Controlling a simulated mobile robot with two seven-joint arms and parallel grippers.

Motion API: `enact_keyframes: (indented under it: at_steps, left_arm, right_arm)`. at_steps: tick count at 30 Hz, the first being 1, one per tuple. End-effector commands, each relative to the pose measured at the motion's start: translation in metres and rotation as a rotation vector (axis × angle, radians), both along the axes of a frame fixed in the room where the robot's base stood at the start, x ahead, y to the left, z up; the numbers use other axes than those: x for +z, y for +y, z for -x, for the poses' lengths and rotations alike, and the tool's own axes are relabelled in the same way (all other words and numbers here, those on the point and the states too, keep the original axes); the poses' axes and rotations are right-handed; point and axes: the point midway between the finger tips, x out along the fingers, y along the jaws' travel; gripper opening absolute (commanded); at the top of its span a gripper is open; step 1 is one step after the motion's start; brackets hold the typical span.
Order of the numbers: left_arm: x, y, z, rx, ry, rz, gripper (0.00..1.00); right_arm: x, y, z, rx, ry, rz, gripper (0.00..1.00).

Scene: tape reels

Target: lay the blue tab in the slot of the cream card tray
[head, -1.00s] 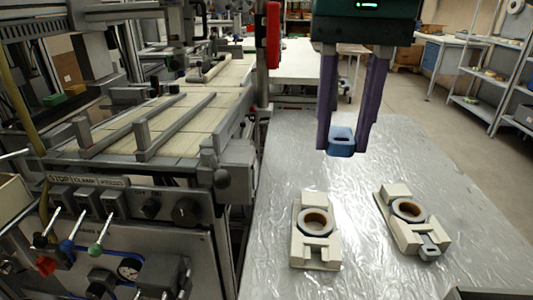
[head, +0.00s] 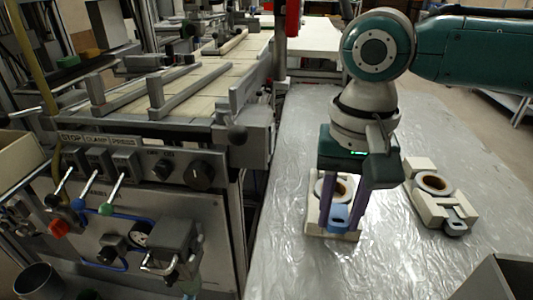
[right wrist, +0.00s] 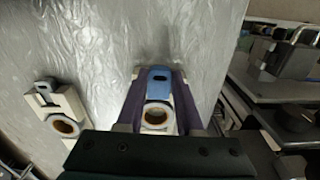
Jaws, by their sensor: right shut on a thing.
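My right gripper (head: 343,208) is shut on the blue tab (head: 338,215), which has a slotted hole. It points down over the front, slot end of the left cream card tray (head: 342,236). The tab hides the slot; I cannot tell whether it touches the tray or hangs just above it. A white reel with a brown core (head: 326,188) sits in this tray behind the tab. In the right wrist view the blue tab (right wrist: 160,77) lies between the fingers, in line with the reel (right wrist: 157,117). My left gripper is not in view.
A second cream tray (head: 427,209) stands to the right, holding a reel (head: 433,183) and a grey tab (head: 456,226). A machine with levers and a control panel (head: 140,175) fills the left. The metal tabletop (head: 295,265) is clear in front.

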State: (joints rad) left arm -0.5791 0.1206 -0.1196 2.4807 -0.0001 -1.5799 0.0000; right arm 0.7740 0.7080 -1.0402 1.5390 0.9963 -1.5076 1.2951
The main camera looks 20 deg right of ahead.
Motion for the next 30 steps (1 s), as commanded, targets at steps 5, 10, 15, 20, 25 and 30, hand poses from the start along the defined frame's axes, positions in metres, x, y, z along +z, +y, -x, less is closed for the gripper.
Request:
enact_keyframes:
  at_steps: [5,10,15,20,25,30]
  left_arm:
    - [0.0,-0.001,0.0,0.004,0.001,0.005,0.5]
    - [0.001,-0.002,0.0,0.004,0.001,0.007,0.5]
    - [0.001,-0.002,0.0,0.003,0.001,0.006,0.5]
    - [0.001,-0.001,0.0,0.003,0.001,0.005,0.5]
    - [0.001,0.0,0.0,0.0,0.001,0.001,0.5]
    - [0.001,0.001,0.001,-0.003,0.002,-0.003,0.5]
  right_arm:
    - [0.0,0.0,0.0,0.001,-0.001,0.0,0.0]
    - [-0.003,0.0,0.0,0.001,-0.001,-0.001,0.0]
    - [-0.008,0.0,0.0,0.0,-0.001,0.001,0.0]
    - [-0.012,0.0,0.0,0.001,0.0,0.0,0.0]
    - [-0.012,0.0,0.0,0.001,-0.001,0.001,0.55]
    - [-0.012,0.0,0.0,0.001,-0.001,0.001,0.65]
